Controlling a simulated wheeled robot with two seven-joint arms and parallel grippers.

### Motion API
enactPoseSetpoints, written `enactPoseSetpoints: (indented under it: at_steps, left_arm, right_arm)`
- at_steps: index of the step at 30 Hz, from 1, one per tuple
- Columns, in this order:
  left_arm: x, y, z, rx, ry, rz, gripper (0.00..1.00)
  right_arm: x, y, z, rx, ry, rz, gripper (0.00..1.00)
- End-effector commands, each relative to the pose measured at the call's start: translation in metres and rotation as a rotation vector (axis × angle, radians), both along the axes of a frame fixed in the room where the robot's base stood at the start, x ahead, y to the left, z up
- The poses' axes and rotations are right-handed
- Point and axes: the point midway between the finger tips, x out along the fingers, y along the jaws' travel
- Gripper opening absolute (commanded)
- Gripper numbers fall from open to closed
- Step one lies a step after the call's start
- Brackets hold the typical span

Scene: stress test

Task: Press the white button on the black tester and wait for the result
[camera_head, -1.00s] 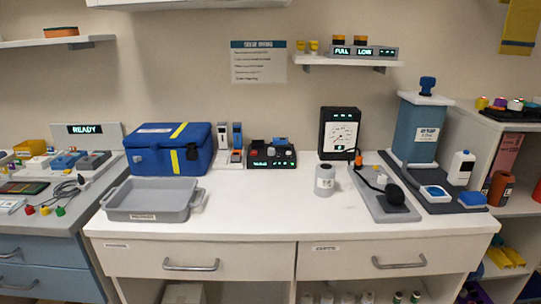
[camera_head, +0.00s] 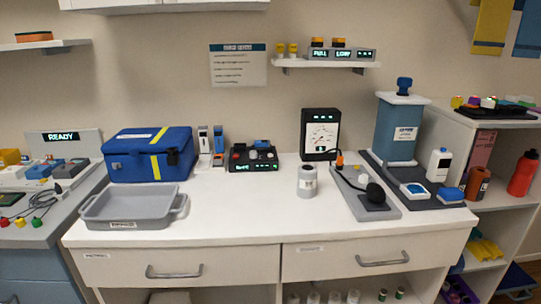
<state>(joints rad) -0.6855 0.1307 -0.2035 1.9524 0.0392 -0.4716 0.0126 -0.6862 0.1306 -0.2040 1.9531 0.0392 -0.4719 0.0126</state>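A low black box with a lit green display, which looks like the black tester (camera_head: 243,165), sits towards the back of the white counter. A red part and a blue part show on its top. Its white button is too small to make out for certain. An upright black meter (camera_head: 320,156) with a white dial and green lights stands to its right. Neither of my grippers is in view.
A blue case (camera_head: 130,172) stands left of the tester, with a grey tray (camera_head: 108,217) in front. A grey canister (camera_head: 307,184) and a grey board (camera_head: 350,197) with a black round part lie to the right. The middle front of the counter is clear.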

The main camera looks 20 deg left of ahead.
Motion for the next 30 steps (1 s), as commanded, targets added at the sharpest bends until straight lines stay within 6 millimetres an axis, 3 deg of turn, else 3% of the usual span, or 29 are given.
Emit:
enactPoseSetpoints:
  at_steps: [1,8,30]
  left_arm:
    - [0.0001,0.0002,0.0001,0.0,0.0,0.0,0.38]
    - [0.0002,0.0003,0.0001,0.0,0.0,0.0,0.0]
    - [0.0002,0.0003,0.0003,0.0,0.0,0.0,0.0]
  right_arm:
    - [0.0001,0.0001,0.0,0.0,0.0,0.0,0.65]
    - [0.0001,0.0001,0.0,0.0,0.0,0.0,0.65]
    - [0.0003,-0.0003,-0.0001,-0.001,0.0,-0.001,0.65]
